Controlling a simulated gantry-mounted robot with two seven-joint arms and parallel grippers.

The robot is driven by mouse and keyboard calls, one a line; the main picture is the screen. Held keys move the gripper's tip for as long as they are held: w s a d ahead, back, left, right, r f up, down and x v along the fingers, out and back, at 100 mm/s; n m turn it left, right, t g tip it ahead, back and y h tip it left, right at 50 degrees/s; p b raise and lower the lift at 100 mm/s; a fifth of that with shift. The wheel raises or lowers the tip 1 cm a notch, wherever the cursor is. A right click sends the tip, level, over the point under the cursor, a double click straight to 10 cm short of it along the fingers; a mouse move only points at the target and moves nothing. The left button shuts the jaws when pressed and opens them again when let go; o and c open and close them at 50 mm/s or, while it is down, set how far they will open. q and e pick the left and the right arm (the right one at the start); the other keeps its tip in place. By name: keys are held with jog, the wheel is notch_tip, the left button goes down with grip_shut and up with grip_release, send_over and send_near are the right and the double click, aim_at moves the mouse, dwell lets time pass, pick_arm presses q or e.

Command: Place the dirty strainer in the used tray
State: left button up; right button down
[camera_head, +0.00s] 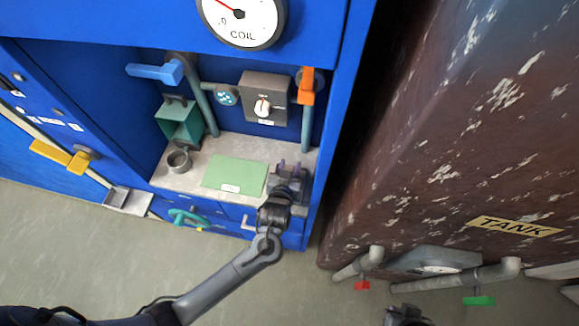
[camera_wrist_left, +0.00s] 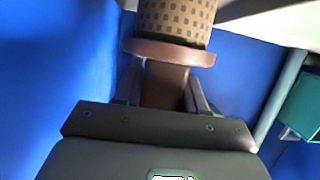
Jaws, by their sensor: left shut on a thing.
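The strainer (camera_wrist_left: 176,18) shows in the left wrist view as a tan cylinder with dark square holes, a reddish-brown collar and a stem. My left gripper (camera_wrist_left: 165,88) is shut on the stem. In the head view my left gripper (camera_head: 290,168) is at the right end of the alcove shelf, right of the green mat; the strainer cannot be made out there. A shallow grey metal tray (camera_head: 117,196) sits at the cabinet's lower left front; I cannot read any label naming it the used tray. My right gripper (camera_head: 405,316) seems to show partly at the bottom edge.
The shelf holds a green mat (camera_head: 235,175) with a white label and a small metal cup (camera_head: 179,161). A green box (camera_head: 180,122), pipes and a grey switch box (camera_head: 265,98) line the back. The brown tank (camera_head: 450,130) stands close on the right.

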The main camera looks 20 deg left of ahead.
pick_arm(q)
jog(key=o, duration=1.1)
jog(key=shift+s+r, duration=0.1)
jog(key=shift+r, duration=0.1)
jog(key=shift+s+r, duration=0.15)
jog(key=shift+s, duration=0.15)
jog(key=p+v, duration=0.3)
jog(key=v, duration=0.8)
jog(key=s+a+m+g+h, duration=0.1)
jog(key=s+a+g, duration=0.1)
jog(key=s, duration=0.3)
jog(key=s+a+m+g+h, duration=0.1)
jog(key=s+a+g, duration=0.1)
jog(key=s+g, duration=0.2)
jog(key=s+a+m+g, duration=0.2)
jog(key=s+a+g, duration=0.1)
jog(key=s, duration=0.4)
jog(key=shift+r+g+h, duration=0.3)
jog(key=shift+g+h, duration=0.1)
jog(key=shift+g, duration=0.2)
